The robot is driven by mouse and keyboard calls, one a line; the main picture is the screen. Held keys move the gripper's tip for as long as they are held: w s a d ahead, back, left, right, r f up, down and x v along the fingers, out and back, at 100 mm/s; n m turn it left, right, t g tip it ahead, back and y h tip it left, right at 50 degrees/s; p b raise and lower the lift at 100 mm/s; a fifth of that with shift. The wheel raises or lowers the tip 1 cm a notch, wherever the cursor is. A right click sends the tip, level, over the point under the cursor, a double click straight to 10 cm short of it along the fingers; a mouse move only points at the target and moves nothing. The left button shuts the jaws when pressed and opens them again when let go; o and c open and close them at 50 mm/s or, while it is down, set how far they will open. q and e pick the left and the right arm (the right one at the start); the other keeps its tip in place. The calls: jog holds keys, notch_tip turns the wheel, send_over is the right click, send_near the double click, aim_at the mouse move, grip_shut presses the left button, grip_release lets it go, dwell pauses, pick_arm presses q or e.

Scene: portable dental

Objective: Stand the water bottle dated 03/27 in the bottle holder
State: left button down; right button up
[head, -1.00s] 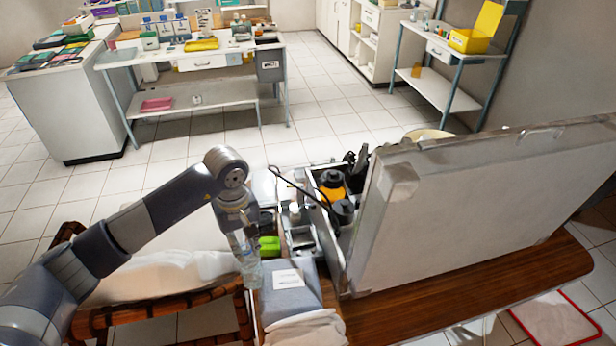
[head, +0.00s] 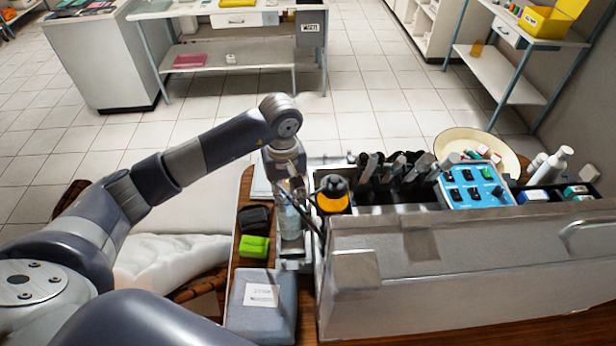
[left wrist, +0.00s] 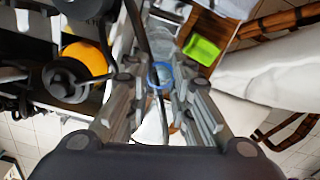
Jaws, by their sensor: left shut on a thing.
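My left gripper (head: 288,188) is shut on a clear water bottle (head: 290,221), which hangs roughly upright below it. In the left wrist view, the gripper's fingers (left wrist: 161,88) close around the bottle's neck, with a blue ring (left wrist: 160,75) between them. The bottle is at the left side of the metal dental case, over or in a small grey metal holder (head: 296,265). I cannot tell whether its base is inside the holder or touching it. No date is readable on the bottle. My right gripper is not in view.
A yellow bottle with a black cap (head: 332,196) stands close to the right of the gripper. A thin black hose runs beside the bottle. A green block (head: 254,247), a dark block (head: 254,218) and a labelled grey-blue pack (head: 262,300) lie to the left and front.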

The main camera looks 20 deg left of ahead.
pick_arm(q)
jog(key=shift+w, duration=0.2)
jog(key=shift+s+f, duration=0.2)
jog(key=shift+f, duration=0.25)
jog(key=shift+f+b, duration=0.55)
jog(key=shift+f, duration=0.2)
jog(key=shift+w+f, duration=0.15)
jog(key=shift+f, duration=0.25)
jog(key=shift+f+b, duration=0.2)
jog(key=shift+b, duration=0.4)
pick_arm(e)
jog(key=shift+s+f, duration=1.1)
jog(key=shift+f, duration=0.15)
